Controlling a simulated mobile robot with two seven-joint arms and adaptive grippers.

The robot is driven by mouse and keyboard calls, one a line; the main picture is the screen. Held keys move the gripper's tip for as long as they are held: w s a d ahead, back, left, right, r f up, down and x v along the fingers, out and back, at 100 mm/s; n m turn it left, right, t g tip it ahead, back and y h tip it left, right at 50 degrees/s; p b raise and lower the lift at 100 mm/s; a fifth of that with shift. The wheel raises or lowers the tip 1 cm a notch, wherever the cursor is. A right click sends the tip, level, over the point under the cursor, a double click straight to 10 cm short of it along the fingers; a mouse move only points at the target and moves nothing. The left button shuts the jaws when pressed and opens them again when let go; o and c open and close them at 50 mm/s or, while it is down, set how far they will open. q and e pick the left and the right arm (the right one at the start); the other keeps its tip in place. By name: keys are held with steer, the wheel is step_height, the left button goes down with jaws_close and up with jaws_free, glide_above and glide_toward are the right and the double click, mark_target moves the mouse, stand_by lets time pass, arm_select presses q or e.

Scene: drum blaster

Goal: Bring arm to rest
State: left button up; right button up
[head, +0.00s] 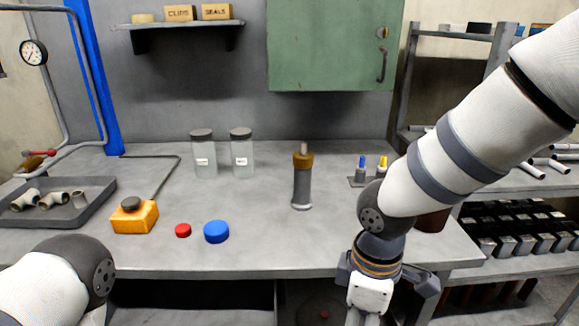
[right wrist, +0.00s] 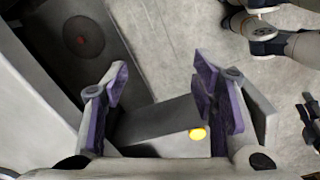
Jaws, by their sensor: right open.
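My right arm (head: 450,165) comes in from the right, crosses over the workbench's front right and bends down at its elbow. Its wrist (head: 370,295) hangs in front of the bench edge, with the fingertips out of the head view. In the right wrist view my right gripper (right wrist: 160,78) is open, its two purple-padded fingers wide apart with nothing between them. It hangs above the concrete floor (right wrist: 165,45). My left arm (head: 55,285) shows only as a rounded joint at the lower left. The left gripper is out of view.
The workbench (head: 260,255) holds two jars (head: 241,155), a brown-topped grey cylinder (head: 302,185), a blue cap (head: 216,232), a red cap (head: 183,230), an orange block (head: 134,217) and a fittings tray (head: 98,210). A brown container (head: 432,220) is partly behind my right arm.

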steer(key=s+d+f+m+g+y+p, duration=0.15)
steer(key=s+f+m, duration=0.45)
steer(key=s+f, duration=0.75)
arm_select(q)
steer(key=shift+w+r+t, duration=0.5)
steer(key=shift+w+r, duration=0.65)
steer(key=shift+r, duration=0.05)
arm_select(e)
steer(key=s+d+f+m, duration=0.2)
steer(key=s+d+m, duration=0.2)
steer(key=s, duration=0.5)
steer(key=s+d+f+m+h, duration=0.1)
steer(key=s+d+m, duration=0.3)
steer(key=s, duration=0.6)
steer(key=shift+d+f+m+g, duration=0.3)
steer(key=shift+d+f+g, duration=0.2)
steer(key=shift+d, duration=0.4)
